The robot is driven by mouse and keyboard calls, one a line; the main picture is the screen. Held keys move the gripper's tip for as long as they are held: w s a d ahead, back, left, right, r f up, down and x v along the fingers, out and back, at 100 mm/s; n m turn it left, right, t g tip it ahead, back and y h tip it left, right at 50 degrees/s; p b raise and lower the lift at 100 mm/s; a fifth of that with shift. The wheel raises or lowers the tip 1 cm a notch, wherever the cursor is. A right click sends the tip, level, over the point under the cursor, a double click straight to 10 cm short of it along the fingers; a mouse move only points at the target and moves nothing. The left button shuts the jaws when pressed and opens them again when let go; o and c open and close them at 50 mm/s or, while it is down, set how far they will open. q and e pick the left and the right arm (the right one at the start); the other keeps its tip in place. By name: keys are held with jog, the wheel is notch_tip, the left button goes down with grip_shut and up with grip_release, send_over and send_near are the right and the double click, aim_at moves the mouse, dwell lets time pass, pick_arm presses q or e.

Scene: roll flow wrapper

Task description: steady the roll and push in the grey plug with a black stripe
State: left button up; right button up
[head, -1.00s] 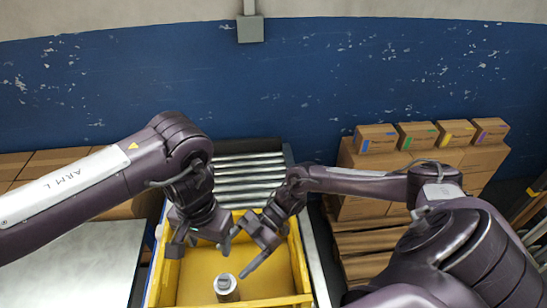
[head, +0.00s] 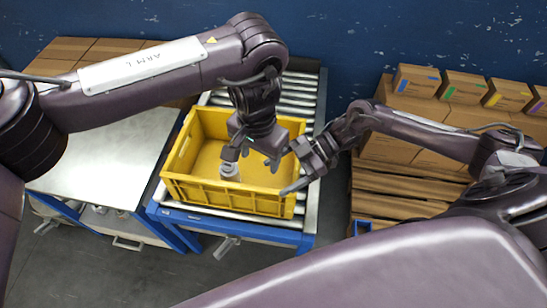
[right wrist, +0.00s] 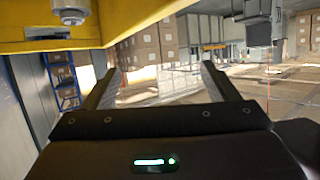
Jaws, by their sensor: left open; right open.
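The roll (head: 230,172) is a small pale grey cylinder standing inside the yellow crate (head: 232,195). My left gripper (head: 252,160) points down over the crate, its open fingers close above and beside the roll; I cannot tell whether they touch it. My right gripper (head: 291,170) is open and empty at the crate's right side, to the right of the roll. In the right wrist view its open fingers (right wrist: 160,85) hold nothing, and the roll (right wrist: 72,10) shows cut off at the top edge. The grey plug with a black stripe cannot be made out.
The crate sits on a roller conveyor (head: 300,88) with a blue frame. A metal table (head: 98,165) stands to the left. Cardboard boxes (head: 415,80) are stacked at the right. The crate walls and both nearby grippers leave little room around the roll.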

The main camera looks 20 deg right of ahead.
pick_arm(q)
jog(key=shift+w, duration=0.25)
pick_arm(e)
jog(key=w+d+r+t, duration=0.2)
jog(key=w+r, duration=0.3)
jog(key=r, duration=0.1)
jog(key=w+d+r+t+y, duration=0.1)
jog(key=w+r+t, duration=0.2)
jog(key=w+r, duration=0.3)
jog(key=shift+d+r+y, duration=0.3)
jog(key=shift+d+r, duration=0.1)
jog(key=shift+r, duration=0.05)
jog(key=shift+w, duration=0.15)
